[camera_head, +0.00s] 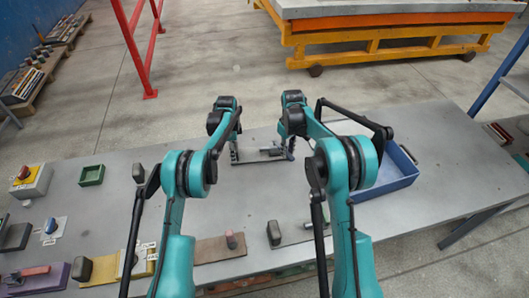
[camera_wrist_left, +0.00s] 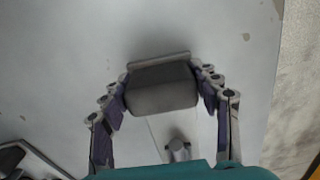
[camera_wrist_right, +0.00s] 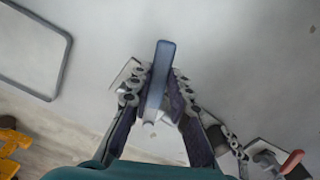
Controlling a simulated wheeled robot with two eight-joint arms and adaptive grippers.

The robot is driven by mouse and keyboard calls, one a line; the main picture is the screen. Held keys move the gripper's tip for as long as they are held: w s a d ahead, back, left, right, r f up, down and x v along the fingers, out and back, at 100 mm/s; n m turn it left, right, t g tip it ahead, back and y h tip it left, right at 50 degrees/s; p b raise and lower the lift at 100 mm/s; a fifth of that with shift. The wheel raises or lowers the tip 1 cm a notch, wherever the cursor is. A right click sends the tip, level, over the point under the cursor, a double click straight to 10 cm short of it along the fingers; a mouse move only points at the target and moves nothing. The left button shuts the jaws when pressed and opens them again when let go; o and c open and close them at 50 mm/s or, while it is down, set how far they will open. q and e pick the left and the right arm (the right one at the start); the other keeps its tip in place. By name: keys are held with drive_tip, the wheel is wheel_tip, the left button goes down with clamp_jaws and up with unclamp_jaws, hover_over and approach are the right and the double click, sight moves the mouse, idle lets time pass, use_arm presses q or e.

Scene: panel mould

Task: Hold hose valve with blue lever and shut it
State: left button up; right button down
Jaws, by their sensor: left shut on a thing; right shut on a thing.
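The hose valve (camera_head: 268,152) lies on the grey bench in the middle of the head view, between my two grippers. My left gripper (camera_head: 234,150) is shut on the valve's dark grey block end (camera_wrist_left: 162,86), which fills the space between its fingers in the left wrist view. My right gripper (camera_head: 287,148) is shut on the blue lever (camera_wrist_right: 160,78), a slim bar standing between its fingers in the right wrist view. The valve's middle is small in the head view, and my fingers partly cover its ends.
A blue tray (camera_head: 392,182) stands to the right, partly behind my right arm. Several mounted handles line the near edge.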

drive_tip(key=shift+s+a+m, duration=0.2)
drive_tip(key=shift+a+m, duration=0.45)
drive_tip(key=shift+m, duration=0.2)
drive_tip(key=shift+s+a+m, duration=0.25)
drive_tip(key=shift+a+m, duration=0.35)
drive_tip(key=shift+m, duration=0.3)
drive_tip(key=shift+s+a+m, duration=0.2)
drive_tip(key=shift+a+m, duration=0.45)
drive_tip(key=shift+m, duration=0.2)
drive_tip(key=c, duration=1.4)
unclamp_jaws()
wheel_tip(320, 180, up, 12)
